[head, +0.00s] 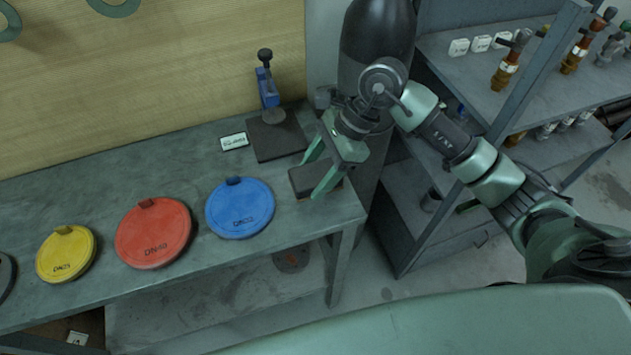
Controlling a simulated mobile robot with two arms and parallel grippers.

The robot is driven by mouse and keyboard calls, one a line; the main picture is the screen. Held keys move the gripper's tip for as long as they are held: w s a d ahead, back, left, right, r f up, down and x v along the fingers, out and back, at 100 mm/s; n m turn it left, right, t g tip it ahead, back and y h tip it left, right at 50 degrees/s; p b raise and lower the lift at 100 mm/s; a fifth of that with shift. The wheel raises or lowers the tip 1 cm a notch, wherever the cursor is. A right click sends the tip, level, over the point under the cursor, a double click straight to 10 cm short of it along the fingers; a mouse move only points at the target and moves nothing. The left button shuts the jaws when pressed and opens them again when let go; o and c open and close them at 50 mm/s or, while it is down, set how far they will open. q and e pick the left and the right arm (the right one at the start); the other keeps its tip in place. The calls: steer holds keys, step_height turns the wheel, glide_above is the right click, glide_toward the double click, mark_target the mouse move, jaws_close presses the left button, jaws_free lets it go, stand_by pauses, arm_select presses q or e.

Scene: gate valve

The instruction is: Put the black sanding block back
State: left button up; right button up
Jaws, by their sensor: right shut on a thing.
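The black sanding block (306,181) is a dark flat block near the right end of the workbench (280,235). My right gripper (322,176) is shut on it, with one green finger on each side. The block is low over the bench top; I cannot tell whether it touches the surface. Behind it, a dark square mat (262,153) lies on the bench with a blue clamp-like tool (267,92) standing on it. A small white label (234,141) lies left of the mat. My left gripper is not in view.
Round discs in blue (240,208), red (153,233) and yellow (66,254) lie along the bench to the left. A grey shelf rack (485,75) with valves and fittings stands at the right. The bench's right end is close to the block.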

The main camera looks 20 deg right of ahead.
mark_target(315, 185)
step_height(315, 185, down, 4)
steer(key=shift+r+p, duration=0.15)
steer(key=shift+p, duration=0.25)
steer(key=shift+f, duration=0.35)
steer(key=shift+f, duration=0.1)
steer(key=o, duration=1.5)
steer(key=shift+c, duration=0.2)
